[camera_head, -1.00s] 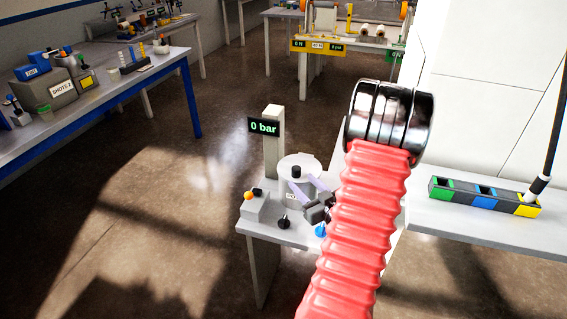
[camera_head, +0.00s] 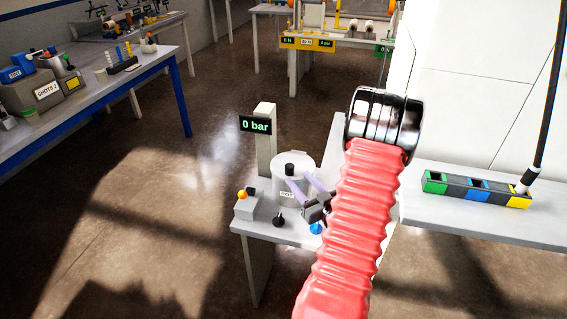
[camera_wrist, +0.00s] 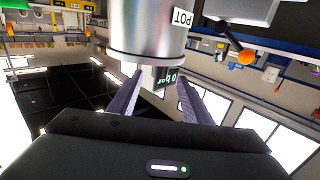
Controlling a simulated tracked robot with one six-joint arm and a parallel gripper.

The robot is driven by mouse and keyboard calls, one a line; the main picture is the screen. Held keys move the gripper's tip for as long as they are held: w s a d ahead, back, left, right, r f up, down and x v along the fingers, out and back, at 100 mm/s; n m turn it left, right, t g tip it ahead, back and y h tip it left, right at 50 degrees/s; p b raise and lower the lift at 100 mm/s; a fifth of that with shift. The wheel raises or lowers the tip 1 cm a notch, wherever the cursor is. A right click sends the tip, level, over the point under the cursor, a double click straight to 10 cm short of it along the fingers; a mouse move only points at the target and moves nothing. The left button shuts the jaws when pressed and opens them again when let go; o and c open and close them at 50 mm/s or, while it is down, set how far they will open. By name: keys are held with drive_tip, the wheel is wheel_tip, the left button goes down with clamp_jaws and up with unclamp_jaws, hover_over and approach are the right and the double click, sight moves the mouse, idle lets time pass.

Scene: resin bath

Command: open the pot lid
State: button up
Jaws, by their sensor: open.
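The pot (camera_head: 279,183) is a pale cylinder with a POT label, standing upright on a small white table. Its lid (camera_head: 302,163) is on top and carries a black knob (camera_head: 289,168). My gripper (camera_head: 298,178) is open, with two purple fingers on the near right side of the pot, overlapping it in the head view. In the wrist view, the pot (camera_wrist: 148,28) shows as an inverted metal cylinder just beyond my open fingers (camera_wrist: 157,80). Nothing is between the fingers. Whether they touch the pot is unclear.
A 0 bar display (camera_head: 256,124) stands on a post behind the pot. A small box with an orange button (camera_head: 243,195), a black knob (camera_head: 278,220) and a blue knob (camera_head: 316,228) are close by. A bench with coloured slots (camera_head: 477,189) is at right.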

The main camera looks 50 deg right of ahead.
sight(284, 162)
drive_tip(key=x, duration=1.1)
drive_tip(key=shift+w, duration=0.25)
clamp_jaws()
